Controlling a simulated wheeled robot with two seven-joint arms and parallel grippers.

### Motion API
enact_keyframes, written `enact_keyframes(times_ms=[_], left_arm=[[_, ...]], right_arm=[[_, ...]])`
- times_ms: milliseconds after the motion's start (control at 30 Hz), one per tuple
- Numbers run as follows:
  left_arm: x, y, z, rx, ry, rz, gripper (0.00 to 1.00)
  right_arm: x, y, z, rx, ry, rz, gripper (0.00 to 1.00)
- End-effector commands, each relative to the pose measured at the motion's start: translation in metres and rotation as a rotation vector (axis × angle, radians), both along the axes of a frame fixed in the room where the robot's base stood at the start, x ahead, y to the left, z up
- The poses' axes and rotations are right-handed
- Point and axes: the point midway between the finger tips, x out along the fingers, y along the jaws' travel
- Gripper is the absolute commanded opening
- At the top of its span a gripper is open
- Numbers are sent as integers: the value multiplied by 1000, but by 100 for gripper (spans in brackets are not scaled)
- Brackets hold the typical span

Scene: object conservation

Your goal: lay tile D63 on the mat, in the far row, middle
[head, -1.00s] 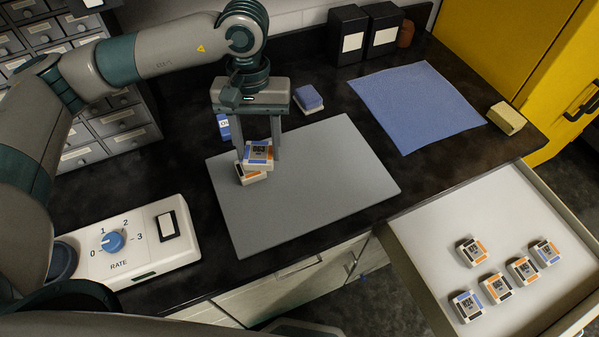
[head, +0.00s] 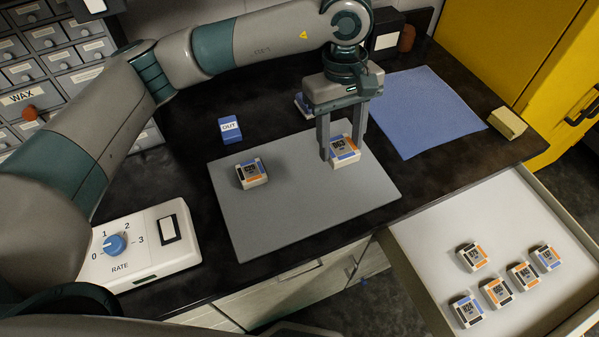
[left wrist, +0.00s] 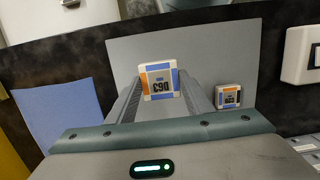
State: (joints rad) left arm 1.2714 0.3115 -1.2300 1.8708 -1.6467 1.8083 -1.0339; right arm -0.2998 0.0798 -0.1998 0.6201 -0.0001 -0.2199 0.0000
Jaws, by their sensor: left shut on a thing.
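My left gripper (head: 343,149) is shut on tile D63 (head: 344,143), a white tile with blue and orange edge patches. It is over the right part of the grey mat (head: 290,210), towards the far side; I cannot tell how high. In the left wrist view, D63 (left wrist: 160,81) sits between the finger ends with its label upside down, and the mat (left wrist: 210,45) is behind it. Another tile (head: 251,172) lies on the mat at the far left; its label is too small to read surely. It also shows in the left wrist view (left wrist: 229,96). My right gripper is not in view.
An open drawer (head: 420,240) at the right holds several tiles. A blue block marked OUT (head: 230,128) stands behind the mat, and a blue cloth (head: 425,110) lies behind right. A RATE dial box (head: 150,250) is at the left. The mat's middle and front are clear.

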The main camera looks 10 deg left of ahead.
Motion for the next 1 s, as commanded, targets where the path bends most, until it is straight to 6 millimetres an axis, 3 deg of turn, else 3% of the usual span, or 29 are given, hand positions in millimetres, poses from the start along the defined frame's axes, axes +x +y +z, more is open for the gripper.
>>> enact_keyframes(times_ms=[267,700,1000], left_arm=[[9,24,-12,1,3,5,20],[39,95,-58,1,3,4,20],[44,108,-70,0,0,-1,20]], right_arm=[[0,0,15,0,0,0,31],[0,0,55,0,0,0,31],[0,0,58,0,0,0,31]])
